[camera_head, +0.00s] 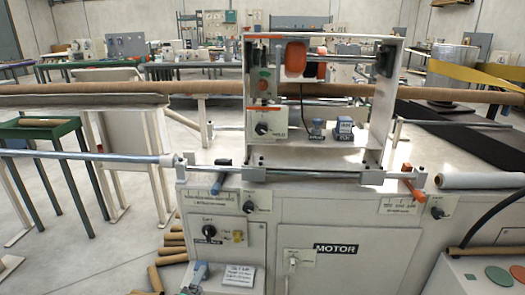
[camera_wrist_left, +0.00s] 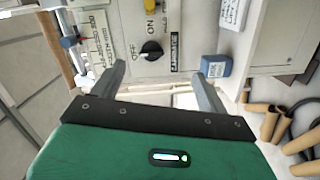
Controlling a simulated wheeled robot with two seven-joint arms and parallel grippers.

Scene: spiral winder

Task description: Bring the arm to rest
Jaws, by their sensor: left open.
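My left gripper (camera_wrist_left: 158,70) shows in the left wrist view with its two grey fingers apart and nothing between them. Its green body fills the bottom of that view. Beyond the fingertips is a pale panel with a black knob (camera_wrist_left: 151,50) marked with ON and OFF labels. A blue block (camera_wrist_left: 215,66) shows just beyond the right finger; I cannot tell whether they touch. In the head view I cannot clearly make out the left gripper. The winder cabinet (camera_head: 370,245) stands in front, with a MOTOR label. My right gripper is in neither view.
A carriage frame (camera_head: 252,80) stands on the cabinet top. A long brown tube (camera_head: 90,98) crosses behind it, and a metal bar (camera_head: 90,156) sticks out left. Cardboard tubes (camera_wrist_left: 268,124) lie on the floor. A green table (camera_head: 40,130) stands left, with open floor around it.

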